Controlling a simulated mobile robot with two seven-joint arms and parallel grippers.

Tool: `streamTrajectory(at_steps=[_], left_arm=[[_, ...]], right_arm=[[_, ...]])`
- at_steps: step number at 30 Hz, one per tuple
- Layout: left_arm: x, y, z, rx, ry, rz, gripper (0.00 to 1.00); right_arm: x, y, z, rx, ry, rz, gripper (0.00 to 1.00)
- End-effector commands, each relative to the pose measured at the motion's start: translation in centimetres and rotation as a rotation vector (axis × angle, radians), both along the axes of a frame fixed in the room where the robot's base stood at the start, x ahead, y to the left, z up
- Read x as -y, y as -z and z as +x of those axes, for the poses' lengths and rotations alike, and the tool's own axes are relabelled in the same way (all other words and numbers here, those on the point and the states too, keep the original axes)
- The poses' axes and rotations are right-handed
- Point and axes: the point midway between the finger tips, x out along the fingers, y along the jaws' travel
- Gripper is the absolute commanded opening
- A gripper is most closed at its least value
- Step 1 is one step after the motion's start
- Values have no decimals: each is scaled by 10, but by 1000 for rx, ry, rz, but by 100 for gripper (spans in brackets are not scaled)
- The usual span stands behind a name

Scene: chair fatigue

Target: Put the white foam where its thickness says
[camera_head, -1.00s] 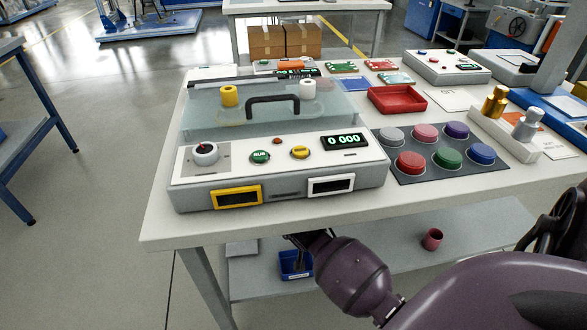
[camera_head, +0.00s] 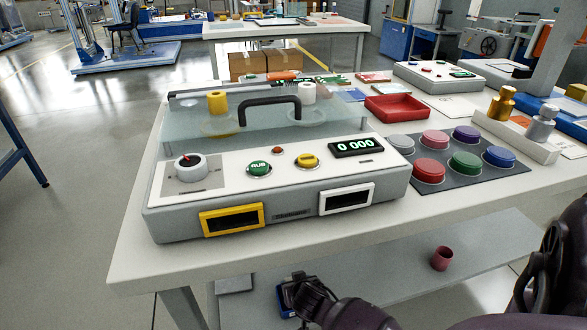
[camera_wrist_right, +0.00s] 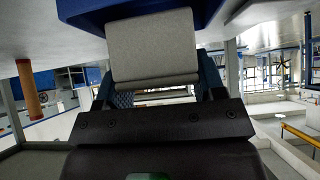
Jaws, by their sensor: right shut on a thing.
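My right gripper (camera_head: 292,288) is low in front of the bench, over the lower shelf, beside a blue bin (camera_head: 284,300) that it mostly hides. In the right wrist view the gripper (camera_wrist_right: 158,84) is shut on a pale grey-white block (camera_wrist_right: 153,45), which looks like the white foam; the bin's blue wall (camera_wrist_right: 80,10) is close around it. The block's thickness cannot be read. My left gripper is not in view.
The bench edge (camera_head: 300,246) overhangs the lower shelf (camera_head: 400,275). A dark red cup (camera_head: 442,259) stands on the shelf. A pad of coloured buttons (camera_head: 442,182) and a red tray (camera_head: 396,109) lie right of and behind the tester.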

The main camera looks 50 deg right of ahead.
Motion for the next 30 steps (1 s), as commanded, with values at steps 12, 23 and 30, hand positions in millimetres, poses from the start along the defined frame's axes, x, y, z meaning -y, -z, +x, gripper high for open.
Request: streamTrajectory(at_steps=[12,23,30], left_arm=[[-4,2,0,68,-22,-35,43],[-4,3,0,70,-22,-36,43],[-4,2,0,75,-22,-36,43]], right_arm=[[0,42,0,0,-1,-1,36],[0,44,0,0,0,0,36],[0,44,1,2,0,1,74]])
